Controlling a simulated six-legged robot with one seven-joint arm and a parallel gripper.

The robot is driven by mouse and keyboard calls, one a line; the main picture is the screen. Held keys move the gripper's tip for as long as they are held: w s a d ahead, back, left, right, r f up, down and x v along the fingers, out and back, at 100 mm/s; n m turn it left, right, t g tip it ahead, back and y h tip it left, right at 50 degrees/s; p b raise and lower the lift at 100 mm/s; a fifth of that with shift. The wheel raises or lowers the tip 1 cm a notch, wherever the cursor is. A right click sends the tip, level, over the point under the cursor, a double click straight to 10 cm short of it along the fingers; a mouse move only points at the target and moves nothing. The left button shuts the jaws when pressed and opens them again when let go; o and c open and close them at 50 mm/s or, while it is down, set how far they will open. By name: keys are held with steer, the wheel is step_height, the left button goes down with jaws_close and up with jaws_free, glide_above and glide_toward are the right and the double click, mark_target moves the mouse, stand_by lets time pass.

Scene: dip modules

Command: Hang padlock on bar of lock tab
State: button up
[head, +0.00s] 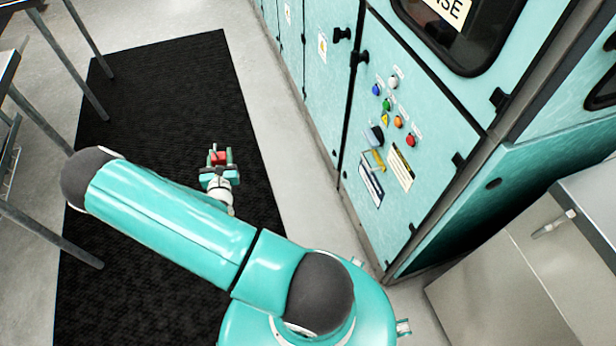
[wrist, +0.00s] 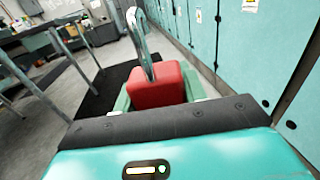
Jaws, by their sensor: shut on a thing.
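My gripper (head: 219,160) is shut on the red padlock (head: 220,157) and holds it above the black floor mat. In the wrist view the padlock (wrist: 157,87) sits between the fingers of my gripper (wrist: 160,97), with its silver shackle pointing up and away from me. The lock tab (head: 374,160) is on the lower part of the teal cabinet panel, to the right of the padlock and well apart from it. It shows a yellowish piece and a light bar, too small to make out in detail. The lock tab cannot be made out in the wrist view.
Coloured buttons (head: 388,104) and labels (head: 402,168) surround the tab on the cabinet door. Black handles (head: 341,34) stick out farther along. A grey metal box (head: 500,275) stands at lower right. Metal table legs (head: 50,140) stand at left. The mat (head: 150,90) is clear.

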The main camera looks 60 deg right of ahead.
steer(key=s+d+f+m+g+h, duration=0.45)
steer(key=s+d+m+g, duration=0.35)
steer(key=s+d+g, duration=0.45)
steer(key=m+g+y, duration=0.5)
steer(key=m+g, duration=0.3)
steer(key=g, duration=0.3)
glide_toward(377, 164)
steer(key=shift+t, duration=0.25)
steer(key=shift+x, duration=3.25)
steer(key=shift+f, duration=0.7)
steer(key=o, duration=1.1)
